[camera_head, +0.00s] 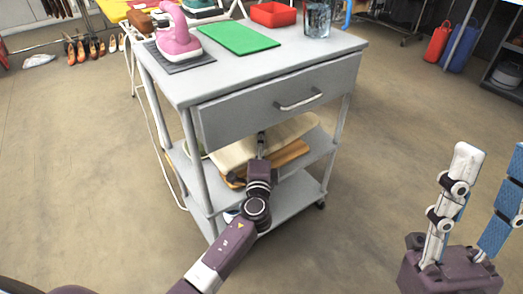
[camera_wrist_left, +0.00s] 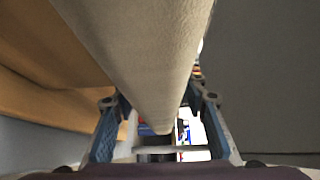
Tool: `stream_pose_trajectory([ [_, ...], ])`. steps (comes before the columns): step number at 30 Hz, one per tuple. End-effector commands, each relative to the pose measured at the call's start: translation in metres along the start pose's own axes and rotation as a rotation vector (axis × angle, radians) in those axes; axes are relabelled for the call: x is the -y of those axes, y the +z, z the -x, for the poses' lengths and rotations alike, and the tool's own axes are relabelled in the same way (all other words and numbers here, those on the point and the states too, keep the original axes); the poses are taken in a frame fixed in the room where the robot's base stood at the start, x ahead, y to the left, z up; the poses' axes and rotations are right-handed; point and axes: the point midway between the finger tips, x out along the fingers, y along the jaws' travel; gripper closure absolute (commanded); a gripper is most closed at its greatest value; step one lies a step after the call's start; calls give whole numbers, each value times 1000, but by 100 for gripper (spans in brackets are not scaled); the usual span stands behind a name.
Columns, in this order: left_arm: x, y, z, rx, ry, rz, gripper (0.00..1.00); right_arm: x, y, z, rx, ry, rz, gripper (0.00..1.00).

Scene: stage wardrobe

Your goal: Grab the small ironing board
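The small ironing board (camera_head: 277,138) has a long cream top and lies flat on the middle shelf of the grey cart, partly under the drawer. My left gripper (camera_head: 261,141) reaches its near edge from the front. In the left wrist view the board's cream padded edge (camera_wrist_left: 150,60) runs between the two fingers of my left gripper (camera_wrist_left: 157,95). The fingertips lie close along both sides of it; firm contact cannot be made out. My right gripper (camera_head: 493,170) is open and empty, off to the right of the cart.
A wooden board (camera_head: 285,158) lies under the ironing board. The cart's drawer (camera_head: 280,100) sits close above.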

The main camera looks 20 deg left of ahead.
Motion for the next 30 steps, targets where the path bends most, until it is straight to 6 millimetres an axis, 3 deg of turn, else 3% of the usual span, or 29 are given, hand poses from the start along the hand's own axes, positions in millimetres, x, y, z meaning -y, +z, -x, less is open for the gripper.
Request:
stream_pose_trajectory([
  [2,0,0,0,0,0,0,63,0,0,0,1,0,0,60],
  [12,0,0,0,0,0,0,100,0,0,0,1,0,1,60],
  [30,4,0,0,-1,-5,1,100,0,1,-1,5,0,1,60],
])
